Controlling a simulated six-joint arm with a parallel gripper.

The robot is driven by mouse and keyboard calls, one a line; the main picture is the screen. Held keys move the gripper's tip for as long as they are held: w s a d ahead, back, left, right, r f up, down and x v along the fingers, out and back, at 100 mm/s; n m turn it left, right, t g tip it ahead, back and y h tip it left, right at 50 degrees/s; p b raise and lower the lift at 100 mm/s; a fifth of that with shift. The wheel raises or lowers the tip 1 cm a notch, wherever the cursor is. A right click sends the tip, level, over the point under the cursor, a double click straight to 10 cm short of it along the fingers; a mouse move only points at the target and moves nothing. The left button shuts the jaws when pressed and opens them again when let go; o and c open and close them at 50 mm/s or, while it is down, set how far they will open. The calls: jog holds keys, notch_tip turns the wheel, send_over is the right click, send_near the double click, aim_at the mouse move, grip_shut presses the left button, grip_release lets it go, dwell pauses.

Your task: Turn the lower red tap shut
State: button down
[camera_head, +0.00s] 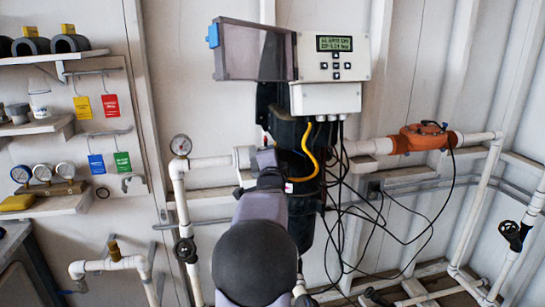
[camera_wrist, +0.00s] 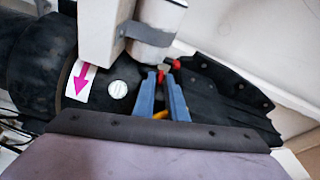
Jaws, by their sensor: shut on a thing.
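The red tap (camera_wrist: 176,64) shows as small red patches at my fingertips in the wrist view, just below a white pipe fitting with a grey band. My gripper (camera_wrist: 161,76) has two blue fingers shut on it. Most of the tap is hidden by the fingers, so its angle cannot be told. In the camera_head view my arm covers the gripper and the tap, in front of the black reactor body (camera_head: 305,215).
A controller box (camera_head: 335,58) with an open clear cover (camera_head: 250,52) sits above. Black cables (camera_head: 345,215) and a yellow hose (camera_head: 308,155) hang close to the right of my arm. A pressure gauge (camera_head: 181,145) tops the left pipe. Shelves stand far left.

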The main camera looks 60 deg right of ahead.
dwell(0.3)
jog(key=c, duration=1.9)
grip_release()
jog(key=shift+o, duration=0.2)
jog(key=shift+s+a+f, duration=0.1)
jog(key=shift+f, duration=0.2)
jog(key=r+b+v, duration=0.1)
jog(key=b+v, duration=0.3)
jog(key=v, duration=0.3)
jog(key=shift+a, duration=0.4)
jog(key=shift+s, duration=0.1)
